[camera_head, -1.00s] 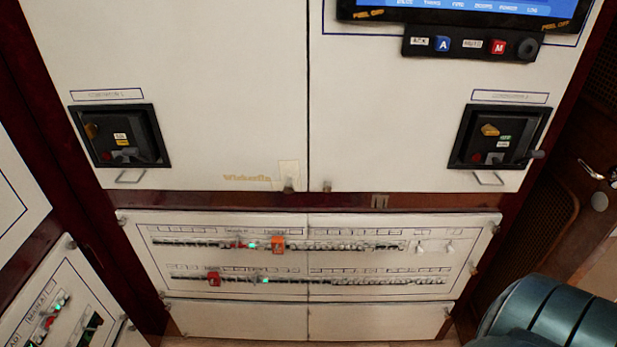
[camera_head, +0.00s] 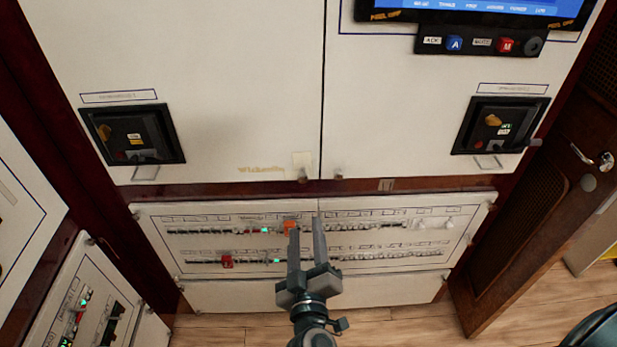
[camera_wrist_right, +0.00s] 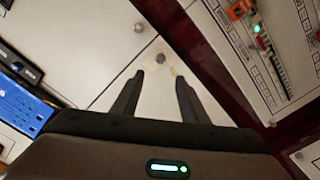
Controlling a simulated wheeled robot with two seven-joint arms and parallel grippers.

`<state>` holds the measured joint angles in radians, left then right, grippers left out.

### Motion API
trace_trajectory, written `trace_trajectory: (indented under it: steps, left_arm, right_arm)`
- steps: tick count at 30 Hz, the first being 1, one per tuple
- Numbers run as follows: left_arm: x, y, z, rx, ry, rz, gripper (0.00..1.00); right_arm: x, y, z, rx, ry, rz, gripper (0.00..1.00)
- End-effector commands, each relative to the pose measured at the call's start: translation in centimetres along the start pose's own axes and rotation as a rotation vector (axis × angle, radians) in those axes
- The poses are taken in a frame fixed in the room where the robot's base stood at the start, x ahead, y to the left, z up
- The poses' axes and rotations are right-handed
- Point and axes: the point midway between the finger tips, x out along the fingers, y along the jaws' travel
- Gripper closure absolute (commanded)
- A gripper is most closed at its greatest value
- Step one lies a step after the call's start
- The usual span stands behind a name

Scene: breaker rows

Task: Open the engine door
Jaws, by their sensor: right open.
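Two white cabinet doors, left (camera_head: 215,60) and right (camera_head: 395,110), meet at a vertical seam in the head view. A small knob (camera_head: 302,180) sits at the left door's lower inner corner, beside a pale yellowish plate; another knob (camera_head: 338,175) sits on the right door. None of these carries a readable engine label. My right gripper (camera_head: 306,224) is open and empty in front of the breaker panel, its tips just below the knobs in the picture. In the right wrist view its fingers (camera_wrist_right: 160,77) point toward the plate and knob (camera_wrist_right: 161,59), apart from them. My left gripper is not in view.
Below the doors is a breaker panel (camera_head: 200,262) with two rows of switches. A brown door (camera_head: 535,200) with a metal handle (camera_head: 603,160) stands at right. Wooden floor shows below.

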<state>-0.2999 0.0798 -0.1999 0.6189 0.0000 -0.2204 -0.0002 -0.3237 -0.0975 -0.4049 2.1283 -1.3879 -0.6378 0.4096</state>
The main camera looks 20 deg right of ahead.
Motion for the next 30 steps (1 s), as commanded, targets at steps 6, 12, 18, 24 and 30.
trace_trajectory:
  steps: [6, 12, 18, 24, 30]
  left_arm:
    - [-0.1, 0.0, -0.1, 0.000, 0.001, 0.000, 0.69]
    - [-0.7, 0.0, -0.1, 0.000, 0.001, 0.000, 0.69]
    - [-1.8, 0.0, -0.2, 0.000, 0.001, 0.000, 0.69]
    - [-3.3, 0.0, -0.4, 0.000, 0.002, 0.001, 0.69]
    - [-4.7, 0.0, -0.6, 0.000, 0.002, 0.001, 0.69]
  right_arm:
    - [0.1, -0.1, 0.0, -0.001, 0.000, -0.001, 0.60]
    - [1.1, 0.0, -0.1, -0.002, 0.001, -0.002, 0.60]
    - [3.6, 0.1, -0.3, -0.003, 0.001, -0.002, 0.60]
    - [7.1, 0.1, -0.3, -0.003, 0.001, -0.002, 0.60]
    - [10.8, 0.1, -0.3, -0.003, 0.001, -0.002, 0.60]
